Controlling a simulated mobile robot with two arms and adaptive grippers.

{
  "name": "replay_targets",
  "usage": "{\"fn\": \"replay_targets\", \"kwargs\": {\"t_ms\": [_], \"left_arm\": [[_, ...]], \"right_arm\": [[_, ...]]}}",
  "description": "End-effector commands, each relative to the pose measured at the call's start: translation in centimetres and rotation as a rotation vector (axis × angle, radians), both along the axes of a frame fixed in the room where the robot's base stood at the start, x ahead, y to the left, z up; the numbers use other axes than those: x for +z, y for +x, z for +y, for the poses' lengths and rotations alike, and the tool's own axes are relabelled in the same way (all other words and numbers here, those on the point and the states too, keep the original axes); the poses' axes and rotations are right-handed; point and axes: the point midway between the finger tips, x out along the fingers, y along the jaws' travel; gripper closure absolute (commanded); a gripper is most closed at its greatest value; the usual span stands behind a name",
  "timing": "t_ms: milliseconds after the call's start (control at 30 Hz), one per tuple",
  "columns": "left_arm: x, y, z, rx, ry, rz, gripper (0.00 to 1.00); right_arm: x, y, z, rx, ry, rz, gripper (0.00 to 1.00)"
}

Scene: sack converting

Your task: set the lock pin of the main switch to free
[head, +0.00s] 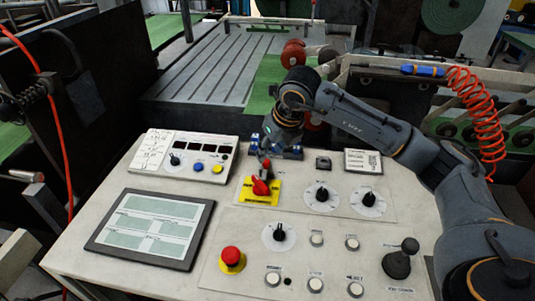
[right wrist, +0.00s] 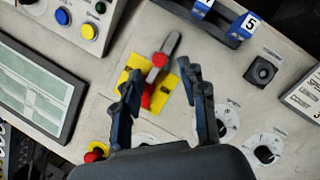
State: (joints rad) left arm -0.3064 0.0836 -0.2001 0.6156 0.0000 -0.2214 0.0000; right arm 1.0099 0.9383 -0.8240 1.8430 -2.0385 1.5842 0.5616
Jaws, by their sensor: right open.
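The main switch shows in the head view as a red handle (head: 261,187) on a yellow plate (head: 247,196) near the middle of the sloped panel. In the right wrist view the yellow plate (right wrist: 181,82) carries the red handle (right wrist: 147,101) and a grey bar with a round red piece (right wrist: 160,60). I cannot tell which part is the lock pin. My right gripper (head: 270,153) is above and behind the switch. In the right wrist view its open fingers (right wrist: 161,72) appear on either side of the switch, with nothing held. My left gripper is not in view.
A red mushroom button (head: 231,256), a flat display (head: 151,228), a control box (head: 186,156) and a black joystick (head: 400,260) are also on the panel (head: 100,270).

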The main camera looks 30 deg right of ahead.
Motion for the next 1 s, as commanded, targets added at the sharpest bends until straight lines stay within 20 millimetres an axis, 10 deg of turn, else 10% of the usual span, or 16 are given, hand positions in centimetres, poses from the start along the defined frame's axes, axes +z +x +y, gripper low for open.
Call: {"fn": "replay_targets", "kwargs": {"t_ms": [633, 833, 1000], "left_arm": [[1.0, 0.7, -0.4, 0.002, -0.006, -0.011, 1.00], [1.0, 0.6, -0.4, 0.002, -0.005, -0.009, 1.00], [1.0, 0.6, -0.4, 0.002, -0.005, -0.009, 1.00]], "right_arm": [[-3.9, 1.6, 0.3, 0.001, 0.001, -0.001, 0.58], [-3.9, 1.6, 0.3, 0.001, 0.001, -0.001, 0.96], [-3.9, 1.6, 0.3, 0.001, 0.001, -0.001, 1.00]]}}
